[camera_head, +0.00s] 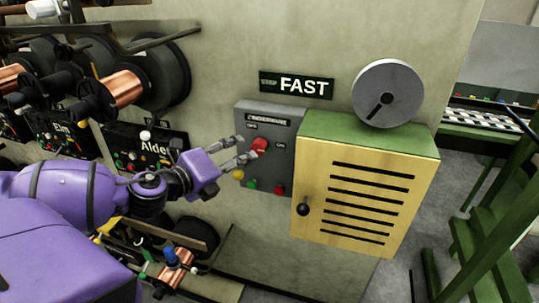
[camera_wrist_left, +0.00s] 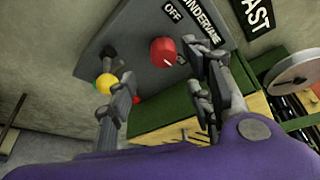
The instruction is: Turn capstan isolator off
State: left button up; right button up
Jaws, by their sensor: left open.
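A grey control panel (camera_head: 270,122) is fixed to the wall under a black "FAST" sign. It bears a red rotary knob (camera_head: 260,145); labels sit above it, one reading "OFF" in the left wrist view. Whether this is the capstan isolator is not legible. My left gripper (camera_head: 246,150) is open and empty, its fingertips close to the knob from the left. In the left wrist view the red knob (camera_wrist_left: 163,51) shows ahead, between the two open fingers (camera_wrist_left: 148,66). Contact cannot be told. My right gripper is not in view.
Yellow, green and red buttons sit low on the panel, the yellow one (camera_head: 239,174) near my fingers. A yellow louvred cabinet (camera_head: 312,170) adjoins on the right, with a grey disc (camera_head: 388,93) above. Copper spools (camera_head: 123,92) project from the wall at left.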

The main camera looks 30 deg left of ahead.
aim_at(255, 150)
pick_arm(q)
jog(key=shift+m, duration=0.3)
jog(key=b+x, duration=0.2)
jog(key=x, duration=0.3)
jog(key=shift+f, duration=0.15)
jog(key=shift+b+x, duration=0.6)
jog(key=shift+x, duration=0.8)
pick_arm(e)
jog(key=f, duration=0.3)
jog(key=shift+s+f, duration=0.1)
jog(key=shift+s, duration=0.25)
pick_arm(q)
jog(key=shift+r, duration=0.25)
jog(key=shift+f, duration=0.1)
jog(key=c, duration=1)
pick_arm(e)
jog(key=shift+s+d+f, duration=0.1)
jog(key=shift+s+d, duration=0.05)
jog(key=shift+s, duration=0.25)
